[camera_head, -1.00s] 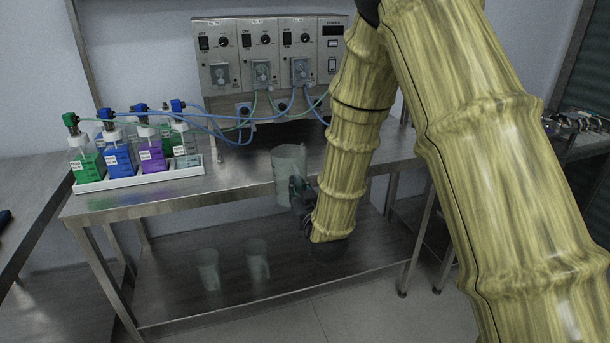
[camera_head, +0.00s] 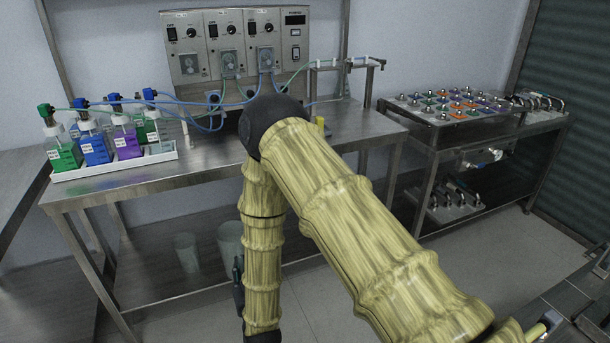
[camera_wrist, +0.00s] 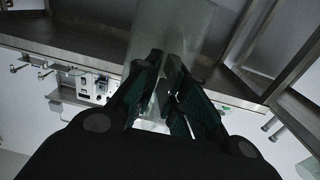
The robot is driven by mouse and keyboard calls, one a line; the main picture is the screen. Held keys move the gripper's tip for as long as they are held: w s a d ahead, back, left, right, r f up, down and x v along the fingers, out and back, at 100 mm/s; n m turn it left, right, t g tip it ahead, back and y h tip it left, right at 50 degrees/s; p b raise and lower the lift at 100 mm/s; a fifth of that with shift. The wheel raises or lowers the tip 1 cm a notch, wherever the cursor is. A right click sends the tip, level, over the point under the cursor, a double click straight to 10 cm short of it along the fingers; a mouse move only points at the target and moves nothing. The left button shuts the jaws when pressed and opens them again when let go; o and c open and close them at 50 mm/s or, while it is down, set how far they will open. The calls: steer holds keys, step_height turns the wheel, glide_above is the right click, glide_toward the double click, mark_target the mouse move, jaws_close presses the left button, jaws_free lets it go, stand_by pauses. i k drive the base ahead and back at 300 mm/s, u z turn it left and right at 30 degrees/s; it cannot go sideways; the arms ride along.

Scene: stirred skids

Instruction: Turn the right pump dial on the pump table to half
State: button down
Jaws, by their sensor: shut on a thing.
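The pump unit (camera_head: 240,44) stands at the back of the steel pump table (camera_head: 110,190). Its front has a row of three dark dials. The right pump dial (camera_head: 268,27) shows in the head view, but its pointer is too small to read. My gripper (camera_wrist: 166,88) is shut on a clear beaker (camera_wrist: 178,30) in the wrist view. In the head view my gripper (camera_head: 238,275) is low in front of the table, mostly hidden by my arm. A translucent beaker shape beside it may be the held one or one behind it.
A white tray (camera_head: 115,167) with several coloured bottles stands at the table's left, with tubes running to the pumps. Another beaker (camera_head: 187,252) is on the lower shelf. A side table with a rack (camera_head: 450,104) stands right. Open floor lies between.

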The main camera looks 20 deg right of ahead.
mark_target(381, 117)
steer(key=u, duration=0.45)
steer(key=k, duration=1.05)
steer(key=u, duration=0.5)
steer(key=i, duration=1.85)
steer(key=z, duration=1.4)
steer(key=i, duration=0.7)
steer(key=z, duration=0.8)
